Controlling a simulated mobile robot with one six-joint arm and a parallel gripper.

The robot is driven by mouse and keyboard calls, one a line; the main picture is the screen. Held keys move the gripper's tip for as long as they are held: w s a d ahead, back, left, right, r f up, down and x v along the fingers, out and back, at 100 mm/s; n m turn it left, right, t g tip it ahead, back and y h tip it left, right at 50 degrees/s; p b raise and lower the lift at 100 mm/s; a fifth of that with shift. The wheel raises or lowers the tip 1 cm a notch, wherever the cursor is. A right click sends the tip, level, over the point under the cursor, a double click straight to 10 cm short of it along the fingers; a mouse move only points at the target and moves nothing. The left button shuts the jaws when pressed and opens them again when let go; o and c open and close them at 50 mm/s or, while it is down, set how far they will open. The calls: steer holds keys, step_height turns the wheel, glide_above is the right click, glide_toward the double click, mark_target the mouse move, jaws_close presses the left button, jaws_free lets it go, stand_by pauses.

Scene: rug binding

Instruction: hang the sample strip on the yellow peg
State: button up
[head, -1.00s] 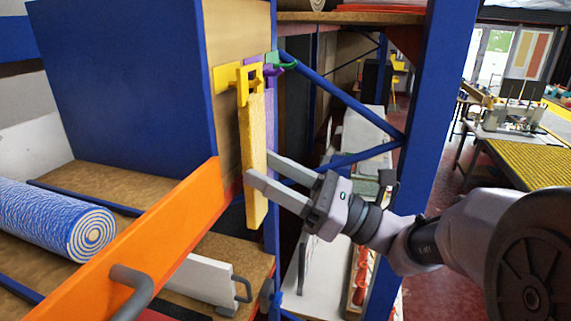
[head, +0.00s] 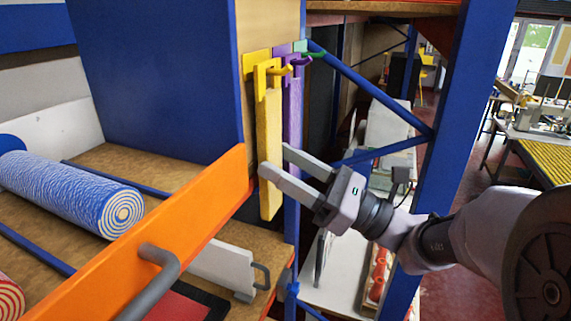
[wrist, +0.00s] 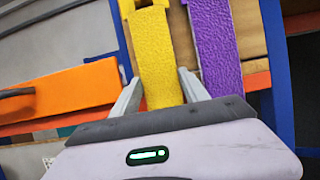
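The sample strip (head: 268,125) is yellow and long, with a framed opening at its top; it hangs almost upright in front of the rack's end panel. The yellow peg (head: 287,70) sticks out from a yellow plate, and its tip shows through the strip's opening, so the opening appears to be around the peg. The peg is not clear there.
A purple strip (head: 292,110) hangs close on the right, also in the wrist view (wrist: 215,45). A green peg (head: 313,51) is beyond it. An orange beam (head: 190,205) and a blue diagonal brace (head: 370,88) flank the spot. A blue rug roll (head: 70,195) lies on the shelf.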

steer(key=o, duration=0.4)
